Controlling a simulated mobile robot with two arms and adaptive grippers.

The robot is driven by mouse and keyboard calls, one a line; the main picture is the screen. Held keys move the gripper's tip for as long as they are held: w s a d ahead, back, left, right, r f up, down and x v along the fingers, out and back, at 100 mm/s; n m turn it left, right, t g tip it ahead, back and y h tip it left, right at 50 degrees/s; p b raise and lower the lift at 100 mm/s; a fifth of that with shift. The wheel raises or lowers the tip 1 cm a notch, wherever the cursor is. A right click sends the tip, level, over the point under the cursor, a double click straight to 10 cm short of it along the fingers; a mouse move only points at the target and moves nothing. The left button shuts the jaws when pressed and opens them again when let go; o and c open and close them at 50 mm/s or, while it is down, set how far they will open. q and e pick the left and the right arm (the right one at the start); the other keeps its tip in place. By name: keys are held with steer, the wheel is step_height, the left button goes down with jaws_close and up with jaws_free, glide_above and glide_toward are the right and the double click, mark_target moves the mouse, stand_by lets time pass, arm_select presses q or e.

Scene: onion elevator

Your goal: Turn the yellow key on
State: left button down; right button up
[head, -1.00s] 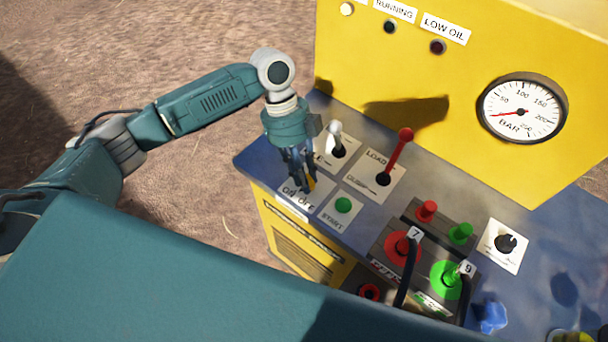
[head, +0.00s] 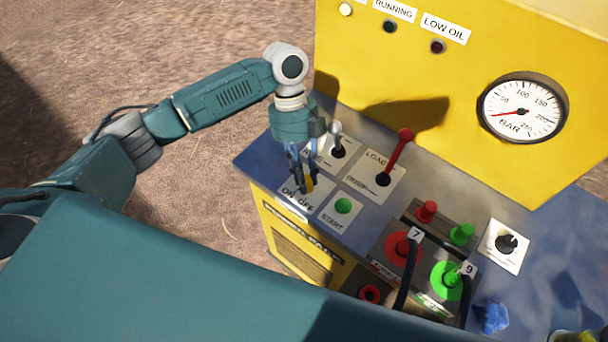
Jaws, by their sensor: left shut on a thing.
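The yellow key (head: 310,183) stands on the white ON/OFF plate (head: 296,202) at the front left of the blue panel, and only a bit of it shows. My left gripper (head: 303,185) points down over that plate, its fingers shut on the key and hiding most of it. Which way the key is turned cannot be told. My right gripper is not in view.
A grey lever (head: 337,140) stands close beside the left gripper, and a red lever (head: 397,158) is to its right. A green START button (head: 343,206) is just right of the key plate. Hoses, connectors and a black knob (head: 506,243) are further right.

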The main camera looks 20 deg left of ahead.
arm_select(q)
steer(key=c, duration=1.8)
jaws_free()
steer(key=shift+r, duration=0.1)
steer(key=shift+o, duration=0.2)
steer(key=v, duration=1.2)
steer(key=shift+s, duration=0.1)
